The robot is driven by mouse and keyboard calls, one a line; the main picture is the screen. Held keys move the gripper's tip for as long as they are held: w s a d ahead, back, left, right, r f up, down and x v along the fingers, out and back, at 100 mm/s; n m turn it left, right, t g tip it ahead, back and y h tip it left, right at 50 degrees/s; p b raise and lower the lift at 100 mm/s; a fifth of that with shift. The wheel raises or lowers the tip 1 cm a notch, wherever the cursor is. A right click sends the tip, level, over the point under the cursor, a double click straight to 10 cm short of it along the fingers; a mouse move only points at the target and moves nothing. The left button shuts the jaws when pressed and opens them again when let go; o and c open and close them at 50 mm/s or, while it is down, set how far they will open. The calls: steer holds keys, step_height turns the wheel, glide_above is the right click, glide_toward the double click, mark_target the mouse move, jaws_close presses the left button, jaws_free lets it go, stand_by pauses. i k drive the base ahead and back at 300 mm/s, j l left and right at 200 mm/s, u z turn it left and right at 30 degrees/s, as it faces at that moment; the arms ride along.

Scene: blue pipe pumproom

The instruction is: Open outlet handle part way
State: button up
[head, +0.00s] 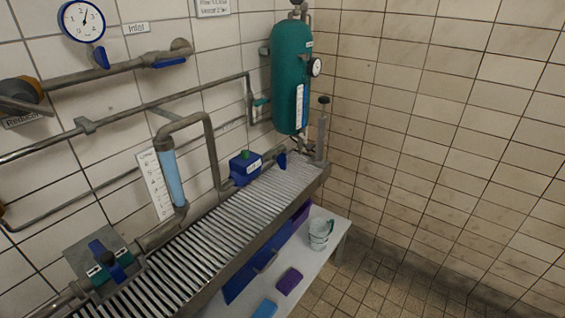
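No handle in the head view bears a label that I can read as outlet. A small blue handle (282,160) sits on the pipe at the far right end of the slatted grate, below the green tank (291,80). Another blue handle (108,259) stands on a grey box (90,272) with small green labels at the lower left. A blue lever (170,62) lies along the upper pipe near the "Inlet" sign (137,28). I cannot tell which of these is the outlet handle. My gripper is not in view.
The slatted grate (215,240) runs along the tiled wall. A blue box (244,168) and a blue-filled sight tube (172,178) stand on its pipework. A lower white shelf (325,252) holds a jug (320,233). The tiled floor at right is clear.

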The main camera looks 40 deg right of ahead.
mark_target(281, 159)
steer(key=i+z, duration=0.3)
steer(key=i, duration=0.15)
steer(key=i+j+z, duration=0.1)
steer(key=i+z, duration=0.2)
steer(key=i, duration=0.15)
